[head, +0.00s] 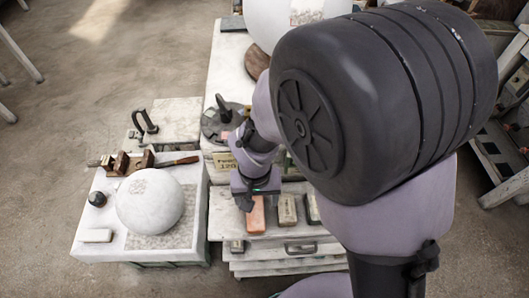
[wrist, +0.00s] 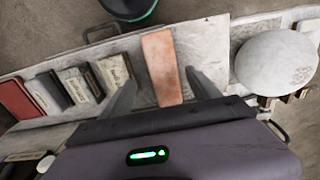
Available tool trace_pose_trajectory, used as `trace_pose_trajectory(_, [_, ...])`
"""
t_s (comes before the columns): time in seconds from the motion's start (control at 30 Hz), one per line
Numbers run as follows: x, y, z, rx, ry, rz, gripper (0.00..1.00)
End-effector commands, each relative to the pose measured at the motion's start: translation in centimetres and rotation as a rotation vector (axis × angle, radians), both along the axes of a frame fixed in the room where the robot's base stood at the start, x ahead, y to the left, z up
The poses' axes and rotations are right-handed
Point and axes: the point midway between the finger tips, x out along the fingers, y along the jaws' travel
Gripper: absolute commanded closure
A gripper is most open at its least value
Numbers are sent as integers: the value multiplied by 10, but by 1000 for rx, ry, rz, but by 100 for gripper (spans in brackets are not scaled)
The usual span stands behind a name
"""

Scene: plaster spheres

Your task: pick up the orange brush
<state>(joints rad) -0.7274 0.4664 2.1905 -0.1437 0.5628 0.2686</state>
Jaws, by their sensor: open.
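An orange, flat, oblong block (head: 256,215) lies on the white stand's front ledge, at the left end of a row of blocks. It fits the task's orange brush by colour, but I see no bristles or handle on it. In the wrist view the orange block (wrist: 162,68) shows between my two fingers, with a gap on each side. My gripper (head: 249,203) points down at its far end in the head view. My gripper (wrist: 160,78) is open and empty; I cannot tell whether the fingertips are level with the block or above it.
Pale labelled blocks (head: 287,209) lie just right of the orange one. A white plaster sphere (head: 150,199) sits on the low left table (head: 95,246), with a wooden tool (head: 178,160) behind it. A larger sphere (head: 268,22) stands at the back.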

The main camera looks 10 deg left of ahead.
Motion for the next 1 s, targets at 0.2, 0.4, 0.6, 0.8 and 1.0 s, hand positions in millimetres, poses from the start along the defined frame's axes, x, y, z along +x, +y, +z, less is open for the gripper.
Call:
trace_pose_trajectory(0.2, [1, 5, -33, -2, 2, 0, 29])
trace_pose_trajectory(0.4, [3, 8, -63, 0, 1, -2, 29])
trace_pose_trajectory(0.6, [3, 8, -63, 0, -1, -2, 29])
trace_pose_trajectory(0.8, [3, 8, -63, 0, -1, -1, 64])
trace_pose_trajectory(1.0, [3, 8, -63, 0, -1, -1, 100])
